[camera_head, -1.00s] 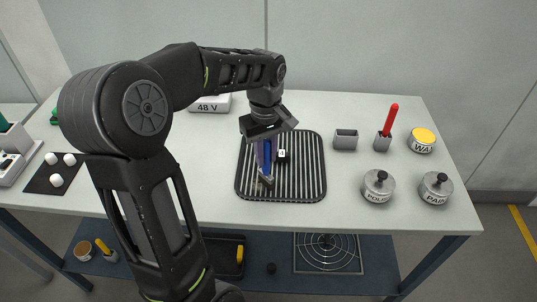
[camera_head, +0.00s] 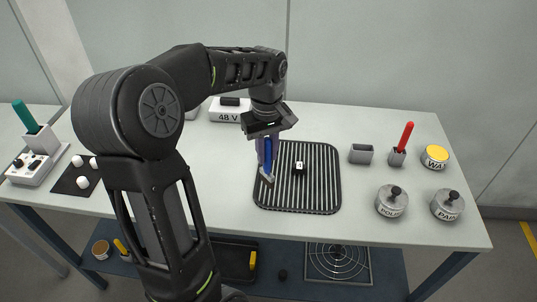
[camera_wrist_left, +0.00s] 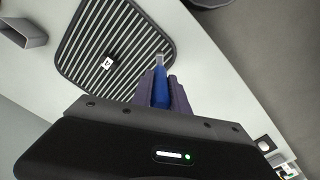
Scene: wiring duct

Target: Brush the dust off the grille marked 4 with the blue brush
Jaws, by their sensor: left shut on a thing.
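The dark slatted grille (camera_head: 318,205) lies flat on the pale table. A small black block with a white label (camera_head: 299,167) sits on it; the mark on the label is too small to read surely. My left gripper (camera_head: 266,145) is shut on the blue brush (camera_head: 267,158), handle up and bristles down, over the grille's left side. In the wrist view the brush (camera_wrist_left: 160,88) points to the edge of the grille (camera_wrist_left: 95,35). I cannot tell whether the bristles touch the slats. No dust can be made out clearly. My right gripper is not in view.
Right of the grille stand a grey open holder (camera_head: 361,154), a holder with a red-handled tool (camera_head: 405,138), a yellow-topped tin (camera_head: 435,156) and two knobbed metal pots (camera_head: 391,203). A white 48 V box (camera_head: 229,112) is behind. White balls (camera_head: 83,182) lie on a dark mat at left.

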